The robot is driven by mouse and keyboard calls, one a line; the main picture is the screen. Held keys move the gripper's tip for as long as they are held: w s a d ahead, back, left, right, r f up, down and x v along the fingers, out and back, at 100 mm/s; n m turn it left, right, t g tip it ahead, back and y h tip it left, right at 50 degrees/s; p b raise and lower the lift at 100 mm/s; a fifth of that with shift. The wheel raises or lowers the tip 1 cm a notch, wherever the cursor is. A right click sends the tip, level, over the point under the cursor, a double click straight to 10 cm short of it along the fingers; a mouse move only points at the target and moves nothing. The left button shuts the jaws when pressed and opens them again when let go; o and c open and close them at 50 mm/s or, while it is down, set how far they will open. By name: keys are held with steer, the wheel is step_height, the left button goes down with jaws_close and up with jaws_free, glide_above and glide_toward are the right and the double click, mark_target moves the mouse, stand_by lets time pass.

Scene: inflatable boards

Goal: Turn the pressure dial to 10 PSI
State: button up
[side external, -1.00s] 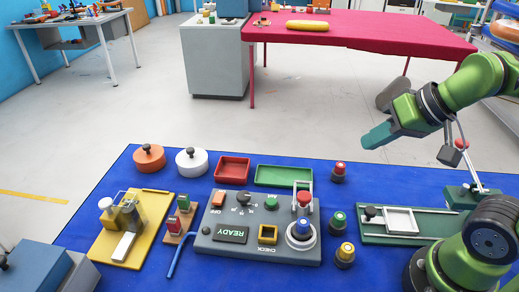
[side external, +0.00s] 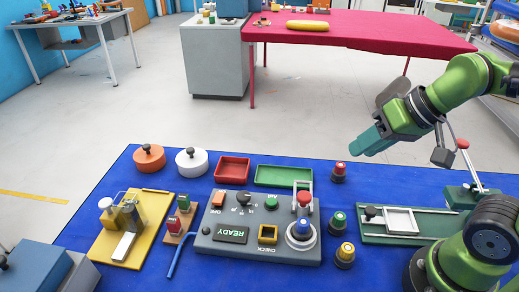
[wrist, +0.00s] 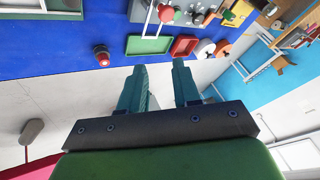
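The grey control panel (side external: 212,243) lies on the blue table. A small black knob (side external: 243,199), which looks like the pressure dial, is near its top edge, between an orange switch (side external: 218,198) and a green button (side external: 271,203). The dial's markings are too small to read. My gripper (side external: 360,151) is up and to the right of the panel, above the table's far edge, well apart from the dial. In the wrist view its two teal fingers (wrist: 161,88) are spread with nothing between them. The panel shows only partly at the top of that view.
A red-topped post (side external: 339,173) stands near the gripper. A green tray (side external: 282,176) and red tray (side external: 232,170) lie behind the panel. A red button beside a raised bracket (side external: 304,196) and a blue-topped button (side external: 301,230) rise from its right side.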

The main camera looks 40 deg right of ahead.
steer(key=o, duration=0.5)
steer(key=w+a+n+g, duration=0.1)
steer(key=w+a, duration=0.1)
steer(key=w, duration=0.1)
steer(key=w+a+n+g, duration=0.1)
steer(key=w+a, duration=0.1)
steer(key=w, duration=0.1)
steer(key=w+a+n+g, duration=0.1)
steer(key=w+a, duration=0.1)
steer(key=w, duration=0.1)
steer(key=shift+w+f, duration=0.1)
steer(key=shift+f, duration=0.1)
steer(key=n+g+h, duration=0.2)
steer(key=n+g, duration=0.1)
steer(key=n, duration=0.2)
glide_above(244, 195)
steer(key=shift+f, duration=1.1)
step_height(244, 195, down, 16)
steer(key=c, duration=1)
